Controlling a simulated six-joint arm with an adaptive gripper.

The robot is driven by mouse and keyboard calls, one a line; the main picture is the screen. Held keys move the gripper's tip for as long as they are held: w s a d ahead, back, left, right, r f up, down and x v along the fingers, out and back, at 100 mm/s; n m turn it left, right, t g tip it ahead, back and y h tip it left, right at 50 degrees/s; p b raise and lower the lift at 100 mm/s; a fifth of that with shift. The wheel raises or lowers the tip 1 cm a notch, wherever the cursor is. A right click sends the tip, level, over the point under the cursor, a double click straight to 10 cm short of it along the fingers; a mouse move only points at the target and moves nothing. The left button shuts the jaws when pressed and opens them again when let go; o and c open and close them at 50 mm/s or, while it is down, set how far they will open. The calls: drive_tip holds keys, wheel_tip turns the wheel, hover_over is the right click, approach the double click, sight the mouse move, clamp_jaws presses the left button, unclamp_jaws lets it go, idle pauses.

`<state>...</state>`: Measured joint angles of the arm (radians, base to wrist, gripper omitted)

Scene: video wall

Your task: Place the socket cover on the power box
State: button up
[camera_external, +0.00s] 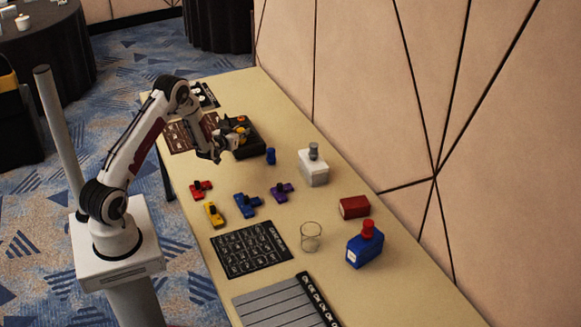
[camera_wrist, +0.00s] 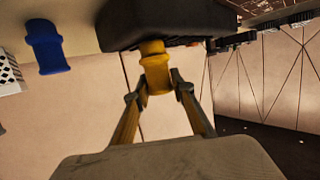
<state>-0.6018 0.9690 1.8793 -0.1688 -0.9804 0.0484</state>
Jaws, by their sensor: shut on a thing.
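My gripper (camera_external: 236,137) is at the black power box (camera_external: 250,147) near the far end of the table. In the wrist view, its two fingertips (camera_wrist: 158,90) are closed around a yellow socket cover (camera_wrist: 155,68), a short round piece with a narrower end. That narrow end meets or overlaps the edge of the black box (camera_wrist: 160,20); I cannot tell whether it is seated. A blue cover (camera_external: 270,156) stands apart on the table to the right of the box, and it shows in the wrist view (camera_wrist: 46,47).
A white box with a grey top (camera_external: 313,172) and a blue box with a red top (camera_external: 364,250) stand nearer the wall. Several coloured pieces, a glass (camera_external: 311,237), a red block (camera_external: 354,207) and a black mat (camera_external: 251,249) lie on the table.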

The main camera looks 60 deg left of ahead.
drive_tip(key=shift+f, duration=0.15)
drive_tip(key=o, duration=0.8)
drive_tip(key=shift+r, duration=0.2)
drive_tip(key=v, duration=1.2)
idle(0.6)
